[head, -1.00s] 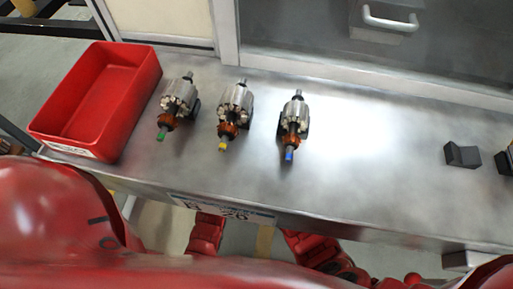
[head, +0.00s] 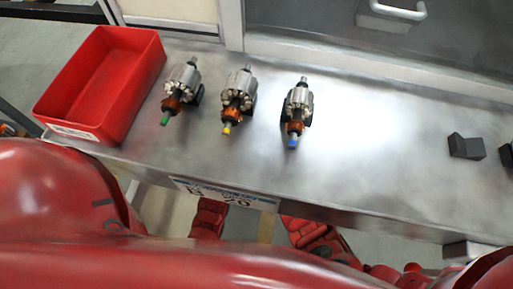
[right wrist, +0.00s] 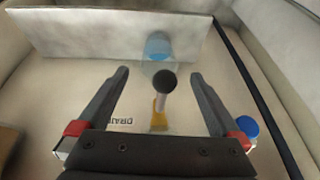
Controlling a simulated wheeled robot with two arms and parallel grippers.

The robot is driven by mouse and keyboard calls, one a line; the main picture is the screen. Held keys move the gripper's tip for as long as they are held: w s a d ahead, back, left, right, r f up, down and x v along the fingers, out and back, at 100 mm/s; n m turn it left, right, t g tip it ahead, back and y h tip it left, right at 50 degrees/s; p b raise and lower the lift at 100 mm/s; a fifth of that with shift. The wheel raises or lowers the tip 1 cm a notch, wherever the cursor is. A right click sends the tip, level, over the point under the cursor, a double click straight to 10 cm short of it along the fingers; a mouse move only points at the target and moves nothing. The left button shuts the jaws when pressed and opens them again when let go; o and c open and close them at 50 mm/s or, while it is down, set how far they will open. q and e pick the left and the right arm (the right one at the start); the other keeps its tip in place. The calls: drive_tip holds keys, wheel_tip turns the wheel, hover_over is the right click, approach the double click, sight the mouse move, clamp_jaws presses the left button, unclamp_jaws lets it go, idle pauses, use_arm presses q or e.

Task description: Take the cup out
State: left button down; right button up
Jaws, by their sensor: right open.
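My right gripper (right wrist: 158,73) is open in the right wrist view, with its two dark fingers spread apart. Between and just beyond the fingertips is a faint, see-through shape with a blue round part (right wrist: 157,46), possibly the cup; I cannot tell for certain. A grey rod with a dark round end (right wrist: 163,81) and a yellow lower part (right wrist: 159,108) stands between the fingers, apparently touching neither. A second blue disc (right wrist: 248,127) lies right of the right finger. My left gripper is in neither view. No cup is seen in the head view.
The wrist view shows a pale, walled space with a light upright panel (right wrist: 100,35). In the head view, a red bin (head: 147,75) and three armatures (head: 183,85) (head: 239,95) (head: 297,105) stand on a metal bench (head: 370,135). Dark blocks (head: 466,147) lie at right.

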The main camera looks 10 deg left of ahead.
drive_tip(key=shift+s+x, duration=0.1)
drive_tip(key=shift+x, duration=1.05)
drive_tip(key=shift+s+x, duration=0.15)
drive_tip(key=shift+x, duration=1)
drive_tip(key=shift+f, duration=0.1)
drive_tip(key=c, duration=1.5)
